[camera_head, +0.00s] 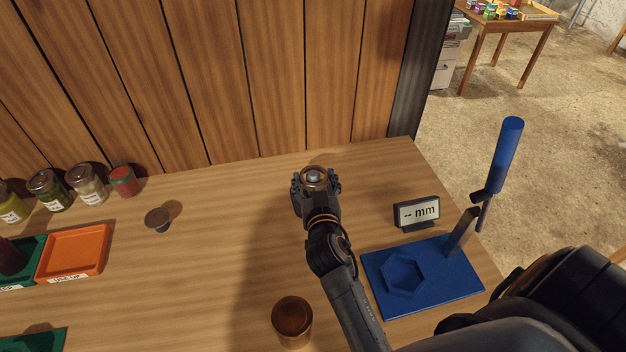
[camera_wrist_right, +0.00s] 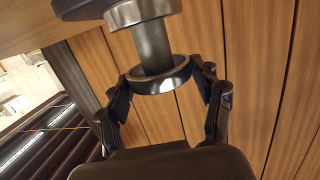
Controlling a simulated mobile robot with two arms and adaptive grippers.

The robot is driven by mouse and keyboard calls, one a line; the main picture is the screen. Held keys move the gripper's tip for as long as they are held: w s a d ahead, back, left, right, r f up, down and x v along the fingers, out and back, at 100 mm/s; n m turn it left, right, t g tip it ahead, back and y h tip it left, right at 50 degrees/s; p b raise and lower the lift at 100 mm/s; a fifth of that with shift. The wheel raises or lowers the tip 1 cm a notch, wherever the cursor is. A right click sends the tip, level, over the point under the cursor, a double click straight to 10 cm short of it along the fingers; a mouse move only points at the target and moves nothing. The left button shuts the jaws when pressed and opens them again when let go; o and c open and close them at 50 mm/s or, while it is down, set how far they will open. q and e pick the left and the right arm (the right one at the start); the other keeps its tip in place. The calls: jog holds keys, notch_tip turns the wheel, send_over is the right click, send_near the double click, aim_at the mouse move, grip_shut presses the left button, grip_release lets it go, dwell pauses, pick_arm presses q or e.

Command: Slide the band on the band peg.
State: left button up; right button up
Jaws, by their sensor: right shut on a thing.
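My right gripper (camera_head: 316,183) is at the back middle of the table, near the plank wall. It is shut on a shiny metal band, which shows between the fingertips in the right wrist view (camera_wrist_right: 158,80) and as a ring in the head view (camera_head: 315,172). The grey band peg (camera_wrist_right: 154,45) runs into the band's opening in the wrist view, and its round tip shows inside the ring in the head view. The band looks to be around the peg near its tip. A wider collar (camera_wrist_right: 143,12) sits toward the peg's dark base (camera_wrist_right: 85,6). My left gripper is not in view.
A blue fixture (camera_head: 440,280) with a hexagonal recess and blue-handled lever stands right, behind it an mm display (camera_head: 417,212). A brown cylinder (camera_head: 292,318) stands in front. Several jars (camera_head: 88,182), an orange tray (camera_head: 72,252) and a small dark knob (camera_head: 158,218) are left.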

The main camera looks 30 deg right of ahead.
jog(key=shift+w+a+r+m, duration=0.1)
jog(key=shift+a+r+m, duration=0.2)
dwell(0.4)
jog(key=shift+f+b, duration=0.15)
jog(key=shift+b, duration=0.2)
